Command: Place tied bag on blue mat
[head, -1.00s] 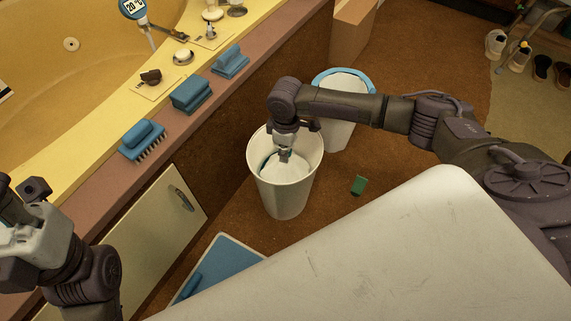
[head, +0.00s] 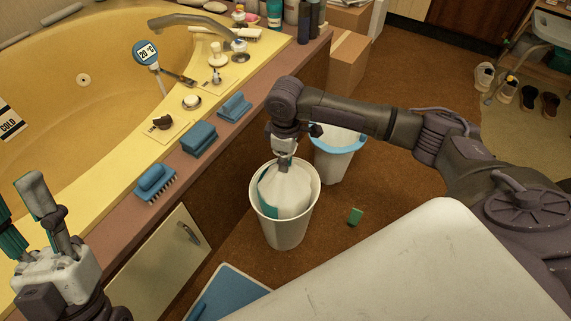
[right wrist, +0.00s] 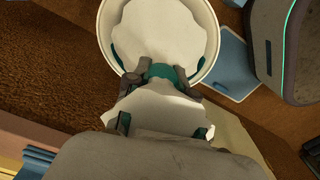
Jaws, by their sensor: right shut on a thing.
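The tied bag (head: 285,190) is white and bulging, with its top standing above the rim of a white bin (head: 286,234) and its lower part hidden inside. My right gripper (head: 284,158) is shut on the bag's gathered neck, directly over the bin. In the right wrist view the fingers (right wrist: 158,82) close around a green tie (right wrist: 163,70), with the bag (right wrist: 160,28) beyond it in the bin. The blue mat (head: 226,296) lies on the floor at the bottom of the head view, partly hidden by my body. My left gripper (head: 27,213) is open and empty at the left.
A second bin with a blue rim (head: 335,165) stands just behind. A small green piece (head: 355,216) lies on the brown floor. The tub ledge on the left carries blue brushes (head: 155,182) and a sponge-like block (head: 198,137). A cabinet door (head: 160,259) stands near the mat.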

